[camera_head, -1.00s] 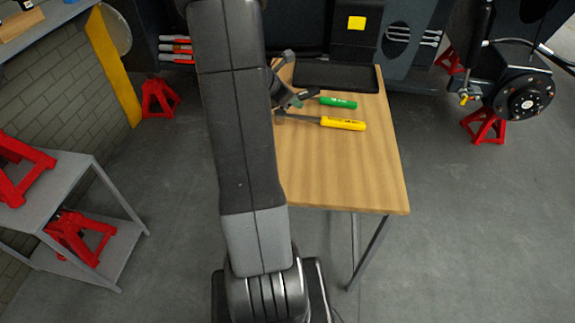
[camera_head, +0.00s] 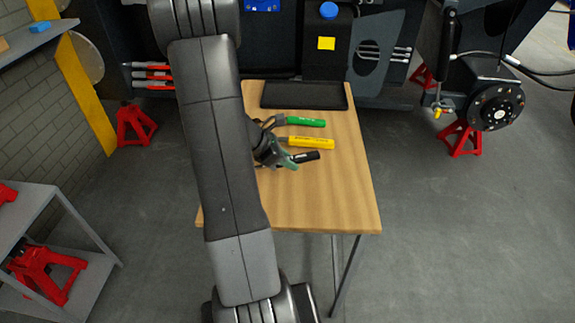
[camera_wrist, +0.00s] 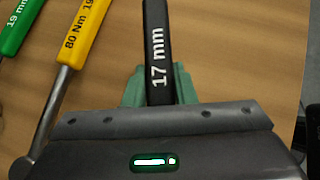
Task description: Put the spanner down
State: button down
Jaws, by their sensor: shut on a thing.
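The spanner has a black handle marked "17 mm" and shows in the wrist view (camera_wrist: 158,50) and as a short dark bar in the head view (camera_head: 306,156). My gripper (camera_wrist: 159,88), with green fingertips, is shut on this handle. In the head view my gripper (camera_head: 288,161) is low over the wooden table (camera_head: 320,200), on the near side of the yellow-handled tool. The spanner's handle points right there. Its other end is hidden behind my gripper and arm. I cannot tell whether the spanner touches the table.
A yellow-handled tool (camera_head: 312,143) marked "80 Nm" and a green-handled tool (camera_head: 305,122) marked "19 mm" lie beside the spanner. A black tray (camera_head: 303,95) lies at the table's far end. The near part of the table is clear.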

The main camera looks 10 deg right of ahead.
aim_at(261, 166)
jog(key=shift+f, duration=0.6)
jog(key=shift+f, duration=0.2)
jog(key=c, duration=1.2)
grip_release()
jog(key=shift+r, duration=0.2)
jog(key=p+v, duration=0.1)
jog(key=v, duration=1.1)
jog(key=shift+w+p, duration=0.1)
jog(key=shift+p, duration=0.2)
jog(key=shift+d, duration=0.1)
